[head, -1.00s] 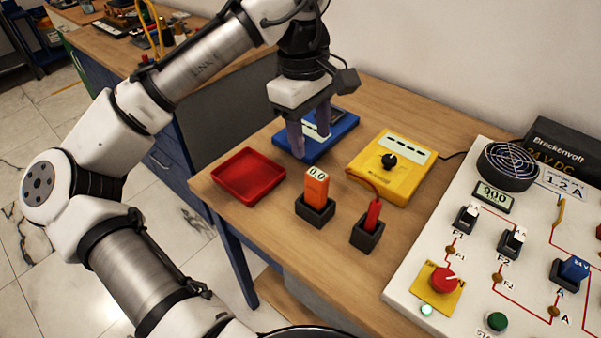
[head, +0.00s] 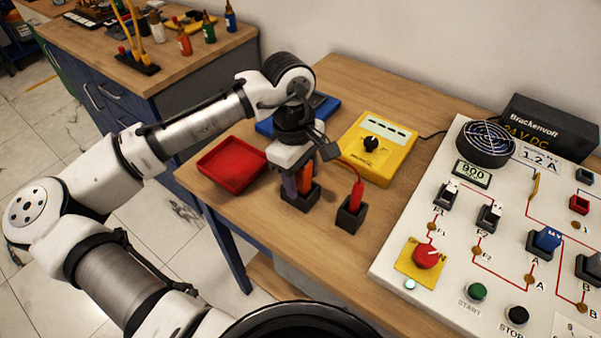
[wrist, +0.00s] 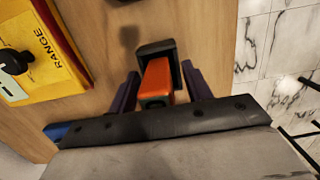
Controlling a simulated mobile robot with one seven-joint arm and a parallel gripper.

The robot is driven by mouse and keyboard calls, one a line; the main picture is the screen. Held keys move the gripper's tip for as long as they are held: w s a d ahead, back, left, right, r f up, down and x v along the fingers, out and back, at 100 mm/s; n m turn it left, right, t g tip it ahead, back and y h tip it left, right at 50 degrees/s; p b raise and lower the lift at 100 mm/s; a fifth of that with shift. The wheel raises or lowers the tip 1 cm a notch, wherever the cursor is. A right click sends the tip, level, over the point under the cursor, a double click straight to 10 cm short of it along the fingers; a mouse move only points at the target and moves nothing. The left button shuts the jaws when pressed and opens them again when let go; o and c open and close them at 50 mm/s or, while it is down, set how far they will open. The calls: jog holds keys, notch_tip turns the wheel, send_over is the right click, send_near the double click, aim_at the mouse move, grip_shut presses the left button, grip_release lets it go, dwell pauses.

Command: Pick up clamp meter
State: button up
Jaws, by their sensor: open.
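The clamp meter is the orange block-shaped instrument (head: 304,180) standing upright in a black holder (head: 301,201) on the wooden table. My gripper (head: 298,188) is low over it and hides its top and display in the head view. In the wrist view the orange clamp meter (wrist: 157,82) stands between my two purple-grey fingers (wrist: 158,92), one on each side, with gaps showing. The black holder (wrist: 155,48) shows just beyond it. My gripper is open.
A red tray (head: 232,165) lies left of my gripper. A second black holder (head: 350,217) with a red probe (head: 357,194) stands close on the right. A yellow meter (head: 375,148) and a blue case (head: 322,107) are behind. A white panel (head: 400,262) fills the right.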

jog(key=shift+f, duration=0.2)
grip_shut()
jog(key=shift+r, duration=0.1)
